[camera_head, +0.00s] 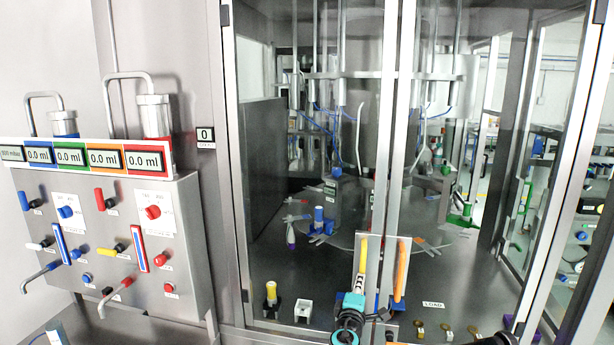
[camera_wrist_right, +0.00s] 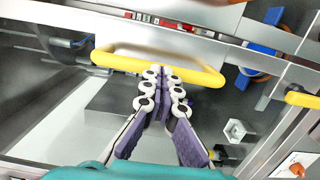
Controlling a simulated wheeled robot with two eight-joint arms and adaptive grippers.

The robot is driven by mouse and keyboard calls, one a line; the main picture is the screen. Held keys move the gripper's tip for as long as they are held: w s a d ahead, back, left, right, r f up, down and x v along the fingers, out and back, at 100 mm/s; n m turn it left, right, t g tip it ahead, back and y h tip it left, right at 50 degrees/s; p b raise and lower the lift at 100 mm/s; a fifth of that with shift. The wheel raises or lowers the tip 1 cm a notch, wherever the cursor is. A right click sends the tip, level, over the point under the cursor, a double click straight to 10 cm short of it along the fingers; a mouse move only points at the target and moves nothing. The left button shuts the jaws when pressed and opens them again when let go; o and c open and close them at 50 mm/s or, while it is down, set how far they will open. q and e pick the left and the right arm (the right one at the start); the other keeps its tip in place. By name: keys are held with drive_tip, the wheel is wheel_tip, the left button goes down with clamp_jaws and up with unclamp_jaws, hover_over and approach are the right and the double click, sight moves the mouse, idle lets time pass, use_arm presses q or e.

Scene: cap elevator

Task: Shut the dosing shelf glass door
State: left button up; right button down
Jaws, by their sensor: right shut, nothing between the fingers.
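The dosing shelf glass door (camera_head: 310,165) fills the middle of the head view, with an upright yellow handle (camera_head: 362,262) near its right frame. I cannot tell whether a small gap remains between it and the neighbouring frame. My right gripper (camera_head: 353,300), with a teal body, is low in front of this handle; its fingertips are hard to see there. In the right wrist view the fingers of my right gripper (camera_wrist_right: 164,82) are shut and empty, with their tips at the yellow handle (camera_wrist_right: 130,61). Whether they touch it is unclear. My left gripper is not in view.
An orange handle (camera_head: 401,271) stands just right of the yellow one. A dosing panel (camera_head: 130,245) with coloured knobs is at the left. Behind the glass are a round turntable (camera_head: 345,245), a yellow-topped piece (camera_head: 271,292) and a small white block (camera_head: 303,309).

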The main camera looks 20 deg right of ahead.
drive_tip(key=v, duration=0.5)
idle(0.4)
drive_tip(key=s+a+f+m+g+y+b, duration=0.1)
drive_tip(key=s+a+f+m+g+y, duration=0.2)
drive_tip(key=s+a, duration=0.7)
drive_tip(key=s+a+f+m+g+y+b, duration=0.2)
drive_tip(key=s+a+f+m+g+y, duration=0.2)
drive_tip(key=s, duration=1.4)
drive_tip(key=a+f+m+y, duration=0.3)
drive_tip(key=a+f, duration=0.1)
drive_tip(key=a, duration=0.2)
drive_tip(key=shift+a+f+m+y, duration=0.3)
drive_tip(key=shift+f+y, duration=0.1)
